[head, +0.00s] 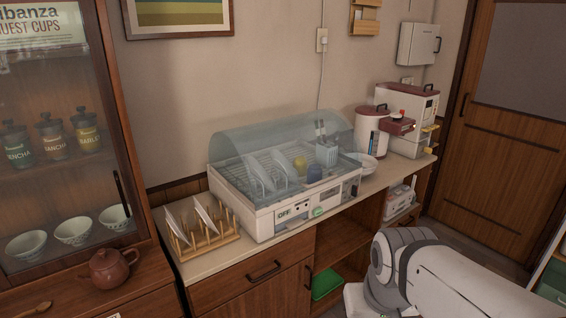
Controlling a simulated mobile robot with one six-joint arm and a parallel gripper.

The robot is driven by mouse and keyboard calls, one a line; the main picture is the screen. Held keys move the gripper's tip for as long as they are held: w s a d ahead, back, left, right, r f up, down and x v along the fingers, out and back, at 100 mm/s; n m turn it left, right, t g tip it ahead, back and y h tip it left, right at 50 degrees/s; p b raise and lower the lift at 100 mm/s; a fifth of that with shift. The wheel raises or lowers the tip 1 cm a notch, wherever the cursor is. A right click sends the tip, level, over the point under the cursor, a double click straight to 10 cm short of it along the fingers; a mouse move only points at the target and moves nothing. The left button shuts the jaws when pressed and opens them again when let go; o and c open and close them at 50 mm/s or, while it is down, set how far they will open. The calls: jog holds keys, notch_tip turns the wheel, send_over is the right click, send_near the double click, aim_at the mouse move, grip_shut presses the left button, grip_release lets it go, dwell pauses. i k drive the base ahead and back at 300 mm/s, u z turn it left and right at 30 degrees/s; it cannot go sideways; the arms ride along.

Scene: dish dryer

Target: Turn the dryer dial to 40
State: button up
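The dish dryer (262,221) stands on the counter in the middle of the head view, with a clear bluish lid (240,140) over its rack. Plates, cups and a utensil holder show inside. Its front panel bears a label reading OFF (284,213) and a green spot (318,211). A dark control area (351,188) sits at the panel's right end; the dial and its numbers are too small to make out. White and grey links of my arm fill the bottom right, in front of the counter. My gripper is not in view.
A wooden plate rack (205,243) with plates stands left of the dryer. A white bowl (367,164), a canister (371,130) and a red-topped machine (410,115) stand to its right. A teapot (110,267) sits by the glass cabinet. The counter front has a drawer and open shelves.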

aim_at(352, 190)
jog(key=u, duration=0.35)
jog(key=i, duration=1.1)
jog(key=z, duration=0.4)
